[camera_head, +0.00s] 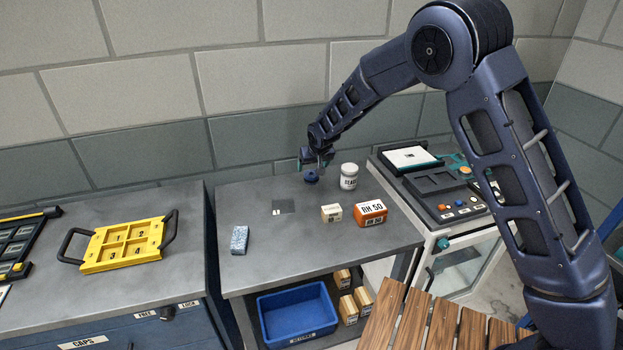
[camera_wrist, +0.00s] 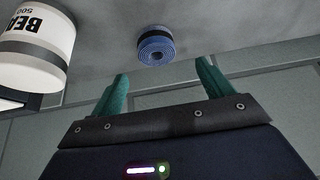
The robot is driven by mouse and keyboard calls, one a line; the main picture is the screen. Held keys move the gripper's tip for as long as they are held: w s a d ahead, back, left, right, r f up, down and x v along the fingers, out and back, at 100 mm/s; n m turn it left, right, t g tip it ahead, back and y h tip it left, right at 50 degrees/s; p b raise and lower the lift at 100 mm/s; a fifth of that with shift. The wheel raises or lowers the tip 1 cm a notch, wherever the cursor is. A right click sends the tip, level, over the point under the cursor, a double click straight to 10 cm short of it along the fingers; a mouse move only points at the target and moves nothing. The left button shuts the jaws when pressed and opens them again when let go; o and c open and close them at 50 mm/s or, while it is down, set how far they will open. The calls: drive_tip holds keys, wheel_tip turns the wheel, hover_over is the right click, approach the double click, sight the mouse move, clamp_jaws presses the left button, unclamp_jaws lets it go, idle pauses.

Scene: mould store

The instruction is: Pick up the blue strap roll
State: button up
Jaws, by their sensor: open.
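The blue strap roll (camera_wrist: 155,46) is a small coiled disc with a dark band around its middle. In the head view the strap roll (camera_head: 311,177) lies on the grey bench top towards the back, left of the white jar. My gripper (camera_head: 317,162) is close to the roll at the back of the bench. In the wrist view my gripper (camera_wrist: 163,85) shows two teal fingers, spread apart and empty. The roll appears beyond the fingertips, roughly centred between them, and not between the fingers.
The white jar (camera_head: 349,177) stands close to the right of the roll; it also shows in the wrist view (camera_wrist: 36,45). A cream box (camera_head: 331,213), an orange box (camera_head: 370,213) and a blue speckled block (camera_head: 239,240) stand nearer the front. The bench's left part is mostly clear.

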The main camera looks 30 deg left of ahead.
sight(312, 174)
drive_tip(key=shift+d+x, duration=0.2)
drive_tip(key=shift+x, duration=3.65)
drive_tip(key=shift+w, duration=0.1)
drive_tip(key=c, duration=1.1)
